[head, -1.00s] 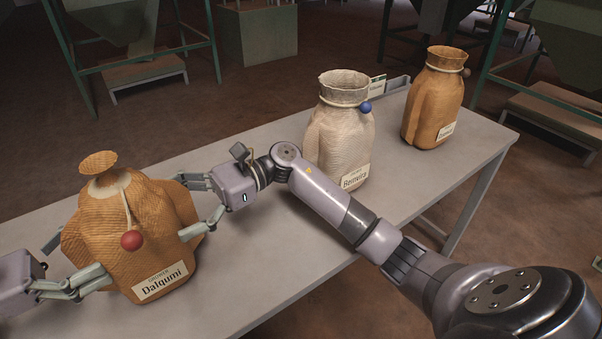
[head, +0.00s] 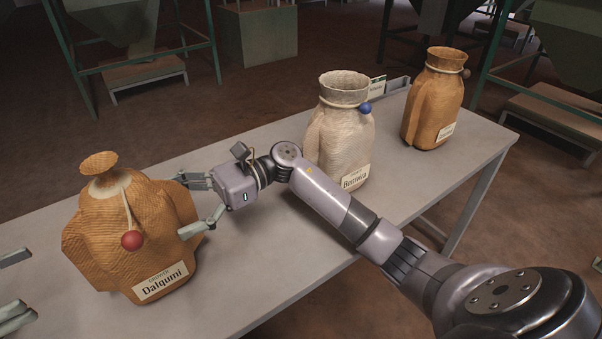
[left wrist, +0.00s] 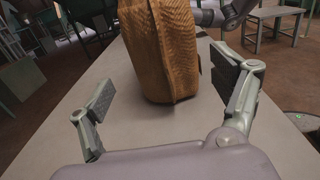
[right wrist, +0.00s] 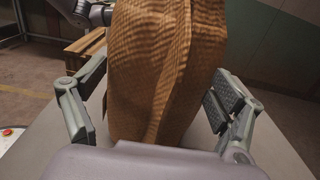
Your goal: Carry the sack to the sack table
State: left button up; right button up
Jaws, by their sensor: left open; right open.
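The brown Dalqumi sack (head: 130,235), tied at the neck with a red ball hanging on a cord, stands upright on the grey table (head: 270,285) at the left. It also shows in the left wrist view (left wrist: 165,50) and the right wrist view (right wrist: 165,70). My left gripper (head: 20,288) is open and apart from the sack, at the left edge of the head view; only its fingertips show there. My right gripper (head: 197,207) is open at the sack's right side, its fingers to either side of it. Whether those fingers touch the sack I cannot tell.
My right arm crosses over the table's front edge. Green-framed hoppers (head: 110,25) stand behind, with low wooden platforms (head: 545,115). Bare floor lies between.

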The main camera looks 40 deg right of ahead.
jog(key=shift+r, duration=0.2)
pick_arm(q)
jog(key=shift+a, duration=0.55)
pick_arm(e)
notch_tip(320, 180, up, 10)
jog(key=shift+f, duration=0.2)
